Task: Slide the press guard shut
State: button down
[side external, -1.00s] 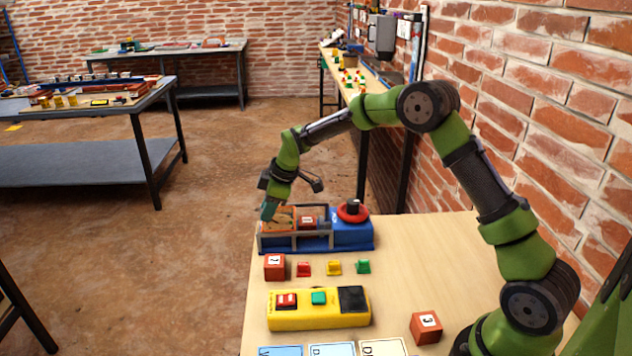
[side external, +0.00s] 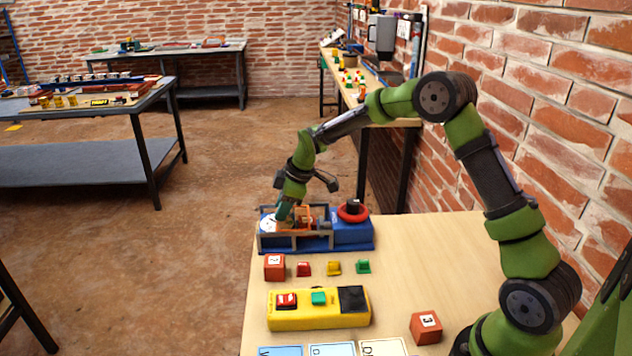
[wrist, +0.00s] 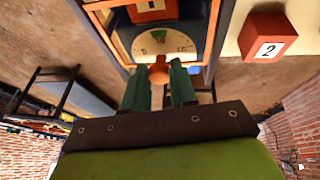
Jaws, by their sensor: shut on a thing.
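The press (side external: 350,238) is a blue base with a grey frame at the table's far left corner. Its guard (side external: 304,213) has an orange frame and sits over the middle of the grey frame. A round white dial (side external: 268,224) shows at the left end. In the wrist view, the guard's orange frame (wrist: 212,45) surrounds the numbered dial (wrist: 160,42) and part of a red block (wrist: 150,8). My gripper (side external: 284,214) is shut on the guard's orange knob (wrist: 158,72), which sits between the green fingers (wrist: 158,75).
A red knob (side external: 353,212) stands on the press's right end. In front are a red numbered block (side external: 275,267), small red, yellow and green pieces (side external: 334,268), a yellow control box (side external: 318,310) and another red block (side external: 426,327).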

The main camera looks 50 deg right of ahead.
aim_at(294, 217)
jog(key=shift+s+d+r, duration=0.1)
jog(key=shift+s+d, duration=0.6)
jog(key=shift+d, duration=0.2)
jog(key=shift+s+d+r, duration=0.1)
jog(key=shift+s+d, duration=0.6)
jog(key=shift+d, duration=0.2)
jog(key=c, duration=1.1)
grip_release()
jog(key=shift+o, duration=0.7)
jog(key=shift+s+a+f, duration=0.1)
jog(key=shift+a+f, duration=0.05)
jog(key=shift+a, duration=0.1)
notch_tip(294, 217, up, 7)
